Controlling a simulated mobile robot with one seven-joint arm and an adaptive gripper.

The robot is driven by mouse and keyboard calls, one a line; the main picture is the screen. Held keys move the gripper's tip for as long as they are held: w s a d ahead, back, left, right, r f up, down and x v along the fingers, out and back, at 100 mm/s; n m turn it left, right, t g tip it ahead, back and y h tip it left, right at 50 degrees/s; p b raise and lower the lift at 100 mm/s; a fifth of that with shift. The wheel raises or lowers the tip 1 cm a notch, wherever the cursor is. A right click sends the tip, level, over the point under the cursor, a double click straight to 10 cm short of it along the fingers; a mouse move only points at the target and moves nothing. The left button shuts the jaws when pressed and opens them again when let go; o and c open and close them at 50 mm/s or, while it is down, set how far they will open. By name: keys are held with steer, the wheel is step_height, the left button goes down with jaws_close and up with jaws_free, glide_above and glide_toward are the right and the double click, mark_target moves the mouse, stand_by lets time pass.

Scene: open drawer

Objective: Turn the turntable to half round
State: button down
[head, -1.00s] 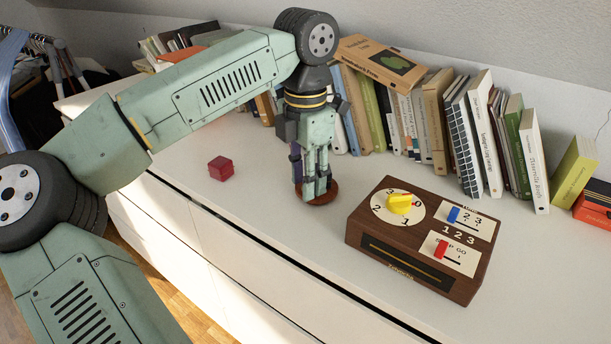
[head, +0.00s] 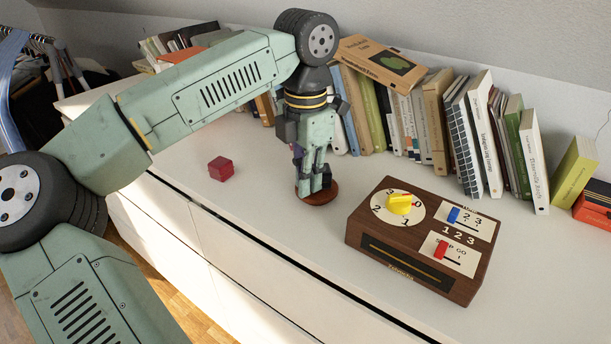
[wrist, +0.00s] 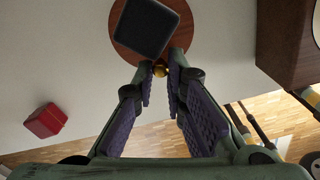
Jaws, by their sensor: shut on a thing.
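The turntable is a round reddish-brown disc (head: 322,198) flat on the white top; it also shows at the top of the wrist view (wrist: 185,28). A dark block (wrist: 148,25) stands on it. A small gold knob (wrist: 160,69) sits at the disc's near rim in the wrist view. My gripper (head: 309,193) points down over the disc. Its purple-padded fingers (wrist: 160,74) are shut on the knob, beside the dark block. In the head view the gripper hides the knob and much of the disc.
A red cube (head: 221,169) lies left of the gripper. A wooden box (head: 400,262) with a yellow dial knob (head: 400,204) and blue and red sliders stands to the right. Books (head: 437,120) line the back. A dark drawer gap runs along the front.

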steer(key=shift+d+n, duration=0.1)
steer(key=shift+n, duration=0.3)
steer(key=c, duration=1.6)
jaws_free()
step_height(320, 180, up, 12)
